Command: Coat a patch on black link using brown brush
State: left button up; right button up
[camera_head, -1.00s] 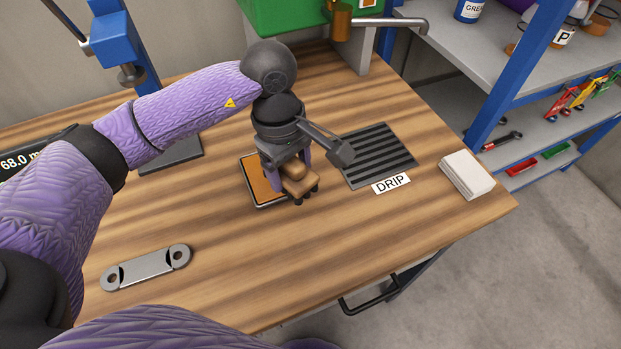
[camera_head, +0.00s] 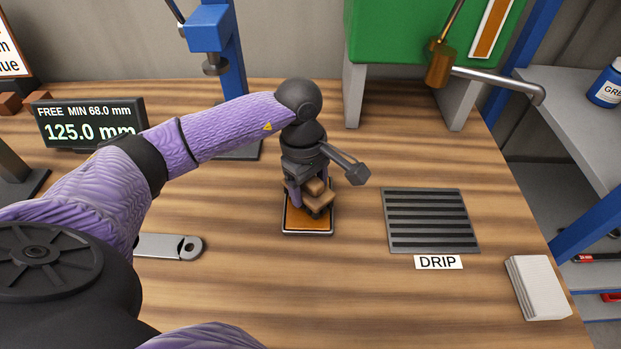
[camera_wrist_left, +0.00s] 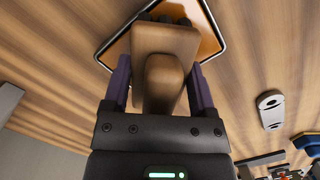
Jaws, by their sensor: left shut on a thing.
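My left gripper (camera_head: 307,197) is shut on a brown brush (camera_head: 318,206), which also shows between the fingers in the left wrist view (camera_wrist_left: 165,80). The brush is over a small metal-rimmed tray (camera_head: 308,233) with an amber-orange inside; its lower end is at the tray, but I cannot tell how deep. A link (camera_head: 172,246) lies flat at the left front, partly behind my left arm; it looks grey rather than black, with a hole at its visible end. It also shows in the left wrist view (camera_wrist_left: 270,109). My right gripper is not in view.
A slotted drip grate (camera_head: 430,220) labelled DRIP lies right of the tray, with a white pad (camera_head: 538,287) near the right edge. A green machine (camera_head: 425,45) with a pipe stands behind. A display (camera_head: 88,124) reads 125.0 mm. The front middle is bare wood.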

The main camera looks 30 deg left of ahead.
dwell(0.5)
pick_arm(q)
jog(key=shift+f+b, duration=0.5)
jog(key=shift+f, duration=0.05)
dwell(1.4)
notch_tip(320, 180, up, 7)
jog(key=p, duration=0.5)
jog(key=shift+r, duration=0.15)
dwell(0.5)
